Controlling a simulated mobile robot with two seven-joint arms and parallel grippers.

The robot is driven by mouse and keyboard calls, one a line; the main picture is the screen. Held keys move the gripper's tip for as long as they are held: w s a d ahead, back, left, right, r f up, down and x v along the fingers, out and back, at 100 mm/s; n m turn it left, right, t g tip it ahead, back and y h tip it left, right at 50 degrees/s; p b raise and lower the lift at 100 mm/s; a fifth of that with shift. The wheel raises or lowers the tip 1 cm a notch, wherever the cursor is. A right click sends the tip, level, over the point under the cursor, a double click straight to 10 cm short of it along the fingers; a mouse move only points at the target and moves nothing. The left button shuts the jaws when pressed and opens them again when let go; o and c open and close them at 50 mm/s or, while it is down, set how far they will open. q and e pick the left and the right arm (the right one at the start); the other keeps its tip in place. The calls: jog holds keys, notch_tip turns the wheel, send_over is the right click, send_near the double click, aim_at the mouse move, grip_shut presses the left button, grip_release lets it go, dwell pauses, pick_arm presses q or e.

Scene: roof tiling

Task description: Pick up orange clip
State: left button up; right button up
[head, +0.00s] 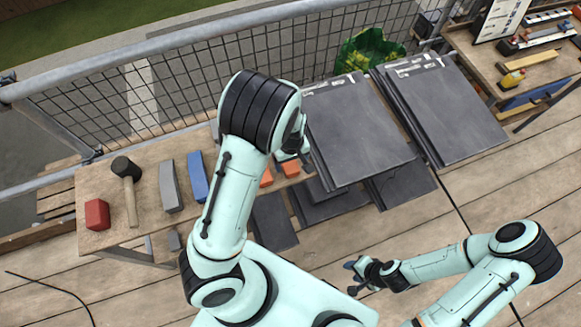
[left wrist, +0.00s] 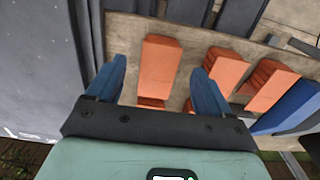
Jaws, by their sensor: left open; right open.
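Several orange clips lie on the wooden bench. In the left wrist view, one orange clip (left wrist: 160,68) shows between the blue fingers of my left gripper (left wrist: 159,80), which is open and does not grip it. Two more orange clips, a middle one (left wrist: 220,72) and a right one (left wrist: 268,86), lie to the right of the fingers. In the head view, orange clips (head: 266,178) (head: 291,169) show partly beside my left gripper (head: 297,157); my arm hides part of the bench. My right gripper (head: 362,273) is open and empty over the deck, away from the clips.
A red block (head: 97,214), a black mallet (head: 126,170), a grey bar (head: 170,187) and a blue bar (head: 197,177) lie on the bench (head: 148,205). Stacked dark slates (head: 360,130) stand close right of my left gripper. A mesh railing (head: 90,115) runs behind.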

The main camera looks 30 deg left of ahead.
pick_arm(q)
notch_tip(320, 180, down, 5)
jog(key=shift+s+d+r+b, duration=0.1)
jog(key=shift+s+b, duration=0.05)
jog(key=shift+b, duration=0.3)
pick_arm(e)
jog(key=shift+s+f, duration=0.55)
jog(key=shift+f, duration=0.05)
pick_arm(q)
jog(key=c, duration=1.3)
notch_tip(320, 180, up, 11)
jog(key=p, duration=0.3)
notch_tip(320, 180, up, 9)
send_over(291, 167)
pick_arm(e)
jog(key=w+r, duration=0.4)
jog(key=shift+w, duration=0.15)
